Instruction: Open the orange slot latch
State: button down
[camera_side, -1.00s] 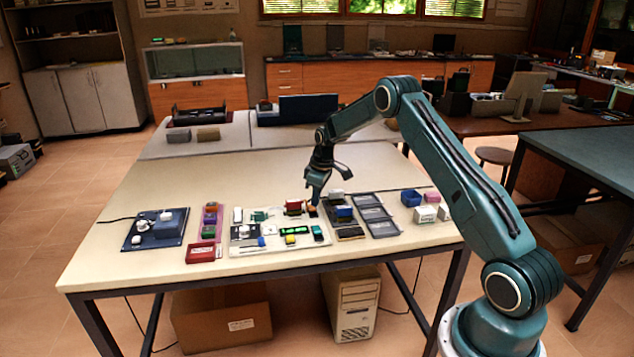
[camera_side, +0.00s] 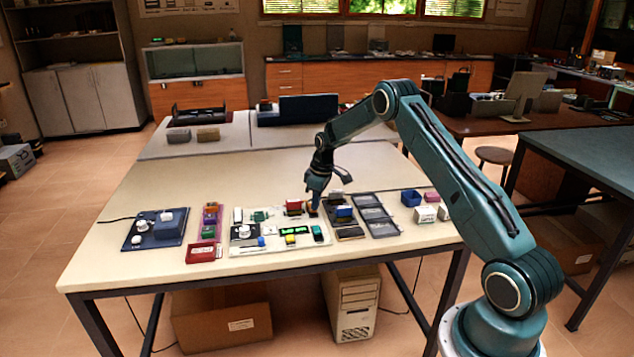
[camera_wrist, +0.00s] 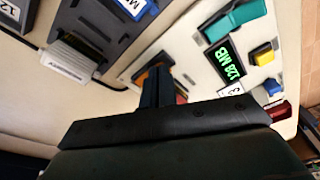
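The orange slot latch (camera_wrist: 153,75) shows at the fingertips in the wrist view, partly hidden behind my fingers. In the side view it is a tiny orange-brown spot (camera_side: 312,211) on the white board, just right of a red block. My gripper (camera_wrist: 157,84) points down at the latch, and its fingers look close together. In the side view my gripper (camera_side: 312,205) is low over the board's right end, at or touching the latch. I cannot tell whether the latch is between the fingers or only against them.
A green display (camera_wrist: 226,62) reading 128 MB, a teal block (camera_wrist: 235,20) and a yellow block (camera_wrist: 262,53) sit on the board (camera_side: 270,247). A dark slotted tray (camera_side: 383,228) lies to the right. A red block (camera_side: 293,207) stands close left of my gripper.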

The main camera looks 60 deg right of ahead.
jog(key=shift+f, duration=0.3)
jog(key=shift+r, duration=0.2)
jog(key=shift+r, duration=3.3)
